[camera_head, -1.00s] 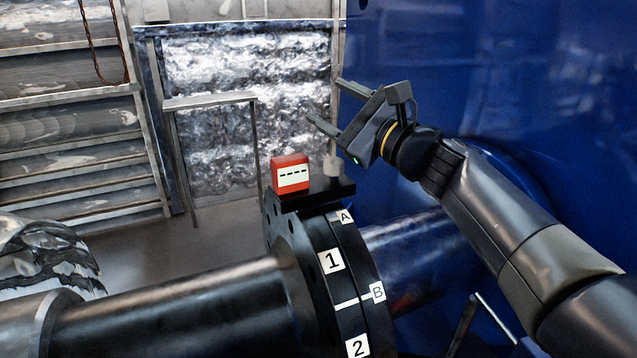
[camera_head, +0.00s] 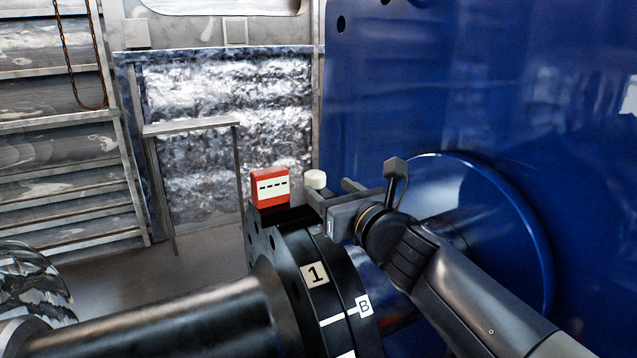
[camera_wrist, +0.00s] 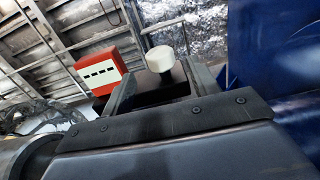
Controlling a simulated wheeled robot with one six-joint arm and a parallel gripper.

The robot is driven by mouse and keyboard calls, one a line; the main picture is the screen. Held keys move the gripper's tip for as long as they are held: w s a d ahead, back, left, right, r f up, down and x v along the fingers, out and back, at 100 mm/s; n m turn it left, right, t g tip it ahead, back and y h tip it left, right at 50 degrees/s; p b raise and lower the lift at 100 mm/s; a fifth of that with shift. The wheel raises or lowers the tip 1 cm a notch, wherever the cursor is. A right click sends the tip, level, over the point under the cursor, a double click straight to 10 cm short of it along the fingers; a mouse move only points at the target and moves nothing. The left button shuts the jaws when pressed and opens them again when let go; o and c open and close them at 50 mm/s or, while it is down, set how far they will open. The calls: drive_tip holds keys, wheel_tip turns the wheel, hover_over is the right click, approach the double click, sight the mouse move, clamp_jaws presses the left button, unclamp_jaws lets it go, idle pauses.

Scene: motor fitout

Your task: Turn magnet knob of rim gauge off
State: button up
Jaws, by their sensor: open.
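The rim gauge is a red box with a pale dashed display (camera_head: 270,187), sitting on a black base on top of the black coupling flange (camera_head: 290,268). Its white magnet knob (camera_head: 315,179) stands up just right of the red box. My gripper (camera_head: 328,189) is at the knob from the right, with its jaws open and the knob near the fingertips. In the wrist view the red gauge box (camera_wrist: 101,71) is left of the white knob (camera_wrist: 160,59). The knob appears at the far end of the gap between the fingers; I cannot tell whether they touch it.
A large blue housing (camera_head: 430,90) stands close behind and right of my gripper. A thick dark shaft (camera_head: 160,320) runs left from the flange, which bears labels 1 and B. A grey metal stand (camera_head: 190,130) is at the back left, with open floor before it.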

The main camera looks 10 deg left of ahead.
sight(324, 174)
drive_tip(key=shift+x, duration=2.55)
drive_tip(key=c, duration=1)
drive_tip(key=shift+d+r+n+g+y+p, duration=0.1)
drive_tip(key=shift+r+n+g+y+p, duration=0.2)
drive_tip(key=shift+p, duration=0.65)
drive_tip(key=n+g+y+p, duration=0.1)
drive_tip(key=g+y+p, duration=0.1)
drive_tip(key=p, duration=0.1)
drive_tip(key=shift+w+d+n, duration=0.15)
drive_tip(key=shift+w+n, duration=0.05)
drive_tip(key=shift+n, duration=0.2)
drive_tip(key=n+g+y+p, duration=0.2)
drive_tip(key=g, duration=0.1)
drive_tip(key=n+g+y+p, duration=0.1)
drive_tip(key=n+g, duration=0.1)
drive_tip(key=shift+w+d+f, duration=0.1)
drive_tip(key=shift+w+f, duration=0.05)
drive_tip(key=shift+w, duration=0.1)
drive_tip(key=shift+w+f+n+g+y+p, duration=0.1)
drive_tip(key=shift+n+g+y+p, duration=0.3)
drive_tip(key=shift+n+g+p, duration=0.6)
drive_tip(key=shift+n+g+y+p, duration=0.4)
drive_tip(key=shift+n+g, duration=0.1)
drive_tip(key=shift+g, duration=1)
